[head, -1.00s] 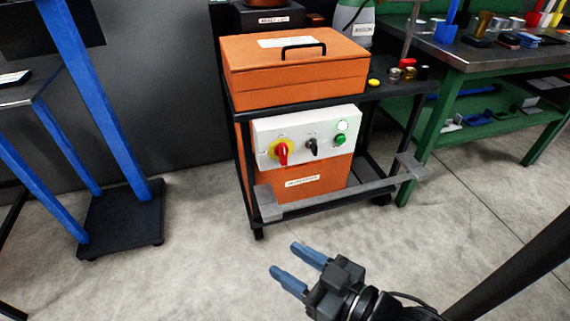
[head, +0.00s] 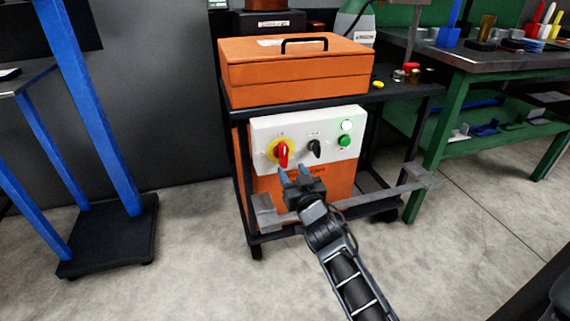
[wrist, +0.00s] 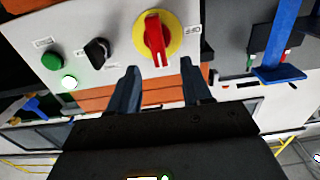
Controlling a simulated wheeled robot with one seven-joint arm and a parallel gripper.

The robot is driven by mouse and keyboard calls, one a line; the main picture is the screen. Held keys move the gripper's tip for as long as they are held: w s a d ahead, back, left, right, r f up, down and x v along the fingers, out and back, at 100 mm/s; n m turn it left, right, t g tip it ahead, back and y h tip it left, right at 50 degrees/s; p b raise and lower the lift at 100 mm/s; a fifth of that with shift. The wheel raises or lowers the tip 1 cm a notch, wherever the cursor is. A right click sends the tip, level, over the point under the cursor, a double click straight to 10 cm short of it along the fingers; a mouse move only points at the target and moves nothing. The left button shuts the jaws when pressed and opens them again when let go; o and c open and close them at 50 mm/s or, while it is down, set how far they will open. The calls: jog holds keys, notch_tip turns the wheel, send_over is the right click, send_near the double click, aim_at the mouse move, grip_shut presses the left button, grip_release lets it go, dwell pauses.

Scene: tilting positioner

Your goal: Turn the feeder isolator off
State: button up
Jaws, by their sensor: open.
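The feeder isolator is a red rotary handle on a yellow disc (head: 282,153) at the left of a white control panel (head: 262,127) on the orange cabinet. Its red handle points roughly vertical in the head view. It also shows in the wrist view (wrist: 155,40), above and between the fingers. My gripper (head: 294,173) is open and empty, just below the handle, with its blue-grey fingertips near the panel. In the wrist view the open fingers (wrist: 158,82) stand either side of a line below the handle. I see no contact with the handle.
A black selector knob (head: 314,149), a green button (head: 344,141) and a lit white lamp (head: 347,125) sit to the right on the panel. A grey rail (head: 375,195) crosses the cart front below. An orange toolbox (head: 295,72) sits above. Blue stand legs (head: 95,110) are at left.

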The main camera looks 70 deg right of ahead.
aim_at(285, 156)
jog(key=x, duration=0.8)
jog(key=shift+d, duration=0.2)
grip_shut()
